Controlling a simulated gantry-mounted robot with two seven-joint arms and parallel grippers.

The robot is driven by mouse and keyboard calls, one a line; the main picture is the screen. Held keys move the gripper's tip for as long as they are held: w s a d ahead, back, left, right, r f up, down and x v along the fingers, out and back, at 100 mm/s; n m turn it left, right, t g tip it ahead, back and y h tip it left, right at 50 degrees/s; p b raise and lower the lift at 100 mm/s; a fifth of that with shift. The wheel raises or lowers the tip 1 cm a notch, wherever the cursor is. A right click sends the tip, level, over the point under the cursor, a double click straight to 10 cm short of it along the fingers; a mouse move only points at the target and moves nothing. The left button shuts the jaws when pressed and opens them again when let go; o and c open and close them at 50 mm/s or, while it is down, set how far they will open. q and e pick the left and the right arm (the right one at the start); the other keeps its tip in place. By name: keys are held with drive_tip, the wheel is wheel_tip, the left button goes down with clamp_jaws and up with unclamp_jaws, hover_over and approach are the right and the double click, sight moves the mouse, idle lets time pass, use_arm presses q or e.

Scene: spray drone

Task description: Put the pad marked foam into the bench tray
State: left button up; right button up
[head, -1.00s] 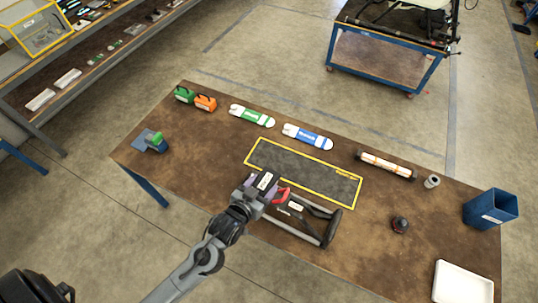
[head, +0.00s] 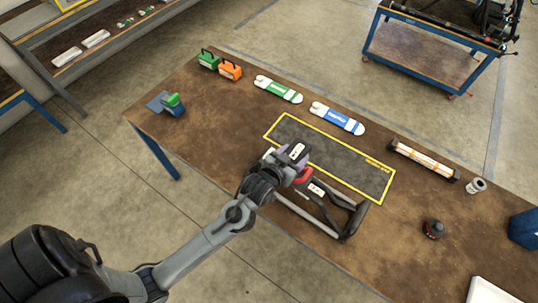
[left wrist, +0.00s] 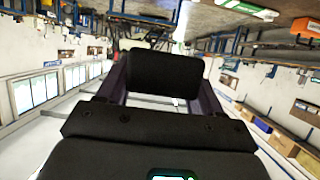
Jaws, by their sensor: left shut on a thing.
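My left gripper (head: 292,155) is shut on a dark block-like thing with a white label (head: 298,151). The print is too small to read, so I cannot tell if it is the foam pad. In the left wrist view the thing is a plain black block (left wrist: 166,75) between the two purple fingers. In the head view the gripper shows over the bench, at the near edge of the yellow-bordered mat. A white tray (head: 488,292) is at the bottom right of the head view, partly cut off. My right gripper is not in view.
A black frame with a red part (head: 353,215) lies near the gripper. A dark round item (head: 433,229) and blue bin (head: 525,229) are at right.

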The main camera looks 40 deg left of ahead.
use_arm(q)
hover_over(266, 153)
drive_tip(key=s+d, duration=0.1)
drive_tip(key=f, duration=0.7)
drive_tip(key=shift+s+p, duration=0.2)
drive_tip(key=shift+p, duration=0.2)
wheel_tip(266, 153, down, 2)
drive_tip(key=shift+f, duration=0.15)
drive_tip(key=shift+f+p, duration=0.2)
drive_tip(key=shift+p, duration=0.2)
drive_tip(key=shift+d+f, duration=0.1)
drive_tip(key=shift+f, duration=0.3)
drive_tip(key=shift+f, duration=0.2)
drive_tip(key=o, duration=1)
drive_tip(key=shift+f, duration=0.1)
